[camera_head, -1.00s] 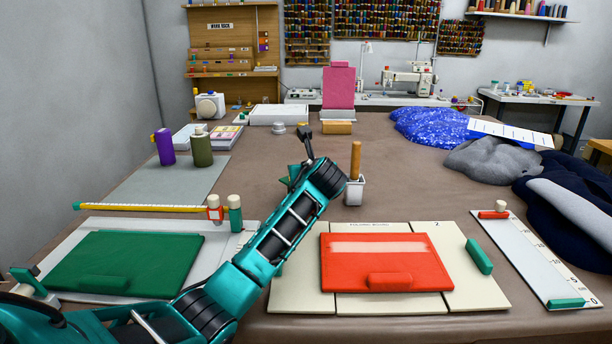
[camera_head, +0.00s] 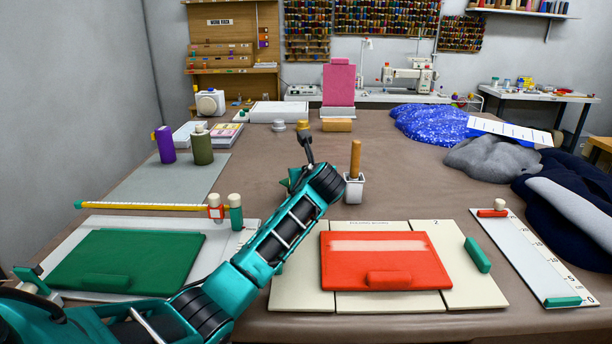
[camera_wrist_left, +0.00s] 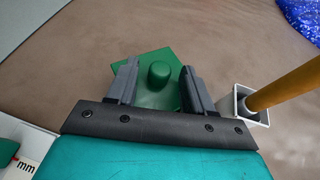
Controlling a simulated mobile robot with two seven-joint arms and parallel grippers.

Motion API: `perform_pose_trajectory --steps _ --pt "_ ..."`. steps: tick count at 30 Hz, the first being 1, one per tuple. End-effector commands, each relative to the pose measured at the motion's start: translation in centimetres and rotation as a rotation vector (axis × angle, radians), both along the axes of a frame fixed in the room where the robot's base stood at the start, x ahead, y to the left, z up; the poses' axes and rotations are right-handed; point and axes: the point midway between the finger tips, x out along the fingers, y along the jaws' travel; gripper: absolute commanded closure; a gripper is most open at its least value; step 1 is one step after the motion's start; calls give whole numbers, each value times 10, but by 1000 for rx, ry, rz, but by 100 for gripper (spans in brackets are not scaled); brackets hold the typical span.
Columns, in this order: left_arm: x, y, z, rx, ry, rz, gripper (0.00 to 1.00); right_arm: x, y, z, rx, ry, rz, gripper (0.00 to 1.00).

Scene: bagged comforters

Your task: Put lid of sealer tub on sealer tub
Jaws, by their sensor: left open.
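The green square lid with a round knob lies on the table in the wrist view (camera_wrist_left: 150,92). In the head view only a bit of the lid (camera_head: 294,176) shows beside my wrist. My left gripper (camera_wrist_left: 158,66) is open, with one finger on each side of the knob and a gap to it on both sides. The sealer tub (camera_head: 354,190) is a small white square pot just right of my wrist, with a wooden handle standing in it. The tub (camera_wrist_left: 241,100) is right of the fingers in the wrist view. My right gripper is out of view.
A red panel on a cream folding board (camera_head: 480,290) lies in front. A green panel (camera_head: 130,262) is at left. A purple bottle (camera_head: 165,146) and an olive bottle (camera_head: 202,147) stand behind. Bagged or folded cloths (camera_head: 430,124) lie at right. The table behind the tub is largely clear.

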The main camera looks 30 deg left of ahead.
Motion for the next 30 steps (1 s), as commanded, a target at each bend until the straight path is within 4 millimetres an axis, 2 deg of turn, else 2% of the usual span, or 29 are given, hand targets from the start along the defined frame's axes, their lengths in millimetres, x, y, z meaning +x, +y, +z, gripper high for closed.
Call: perform_pose_trajectory --steps 5,9,24,30 --pt "0 0 1 0 -2 -1 48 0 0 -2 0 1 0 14" --pt "0 -1 10 -2 -5 -1 48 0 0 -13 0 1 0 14" --pt "-66 -62 49 -1 -2 -2 48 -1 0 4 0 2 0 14" --pt "-79 -74 56 0 0 -1 48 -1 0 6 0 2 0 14"
